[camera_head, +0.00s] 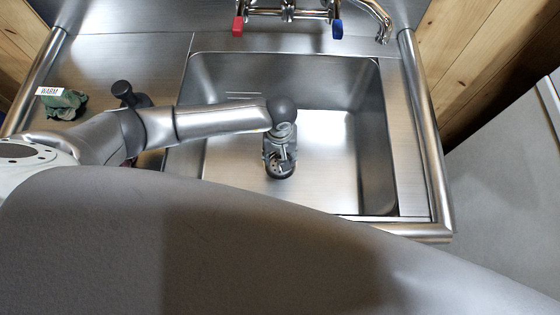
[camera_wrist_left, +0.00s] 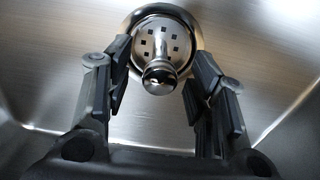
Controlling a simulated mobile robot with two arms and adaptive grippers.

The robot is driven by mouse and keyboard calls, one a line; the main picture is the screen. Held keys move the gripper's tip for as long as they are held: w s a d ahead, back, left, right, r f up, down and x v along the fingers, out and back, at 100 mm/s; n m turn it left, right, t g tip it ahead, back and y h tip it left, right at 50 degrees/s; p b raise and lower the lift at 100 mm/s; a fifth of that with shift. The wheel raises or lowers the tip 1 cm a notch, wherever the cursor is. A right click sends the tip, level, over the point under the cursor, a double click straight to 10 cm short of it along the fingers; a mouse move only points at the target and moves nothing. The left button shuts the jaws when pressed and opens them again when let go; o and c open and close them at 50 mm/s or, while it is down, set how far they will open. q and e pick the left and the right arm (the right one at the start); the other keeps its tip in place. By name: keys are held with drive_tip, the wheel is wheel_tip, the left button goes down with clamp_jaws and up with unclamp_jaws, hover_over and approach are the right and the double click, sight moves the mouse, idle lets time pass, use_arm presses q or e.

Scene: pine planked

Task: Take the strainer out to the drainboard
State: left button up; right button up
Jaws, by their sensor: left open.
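The strainer (camera_wrist_left: 160,48) is a round metal drain basket with small square holes and a knob on top. It sits at the floor of the steel sink (camera_head: 335,150). My left gripper (camera_head: 280,165) reaches down into the sink over the strainer and hides most of it in the head view. In the left wrist view my left gripper (camera_wrist_left: 160,95) is open, its two dark fingers on either side of the strainer's knob. I cannot tell whether they touch it. The drainboard (camera_head: 120,60) is the flat steel area left of the basin. My right gripper is out of view.
A green cloth (camera_head: 63,103) and a white label reading WARM (camera_head: 49,91) are on the left drainboard. A faucet (camera_head: 290,12) with red and blue handles stands behind the sink. The basin walls and the raised round rim (camera_head: 430,140) border the space.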

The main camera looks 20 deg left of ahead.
use_arm(q)
clamp_jaws()
drive_tip(key=shift+r, duration=0.15)
wheel_tip(320, 180, up, 10)
drive_tip(key=shift+b, duration=0.5)
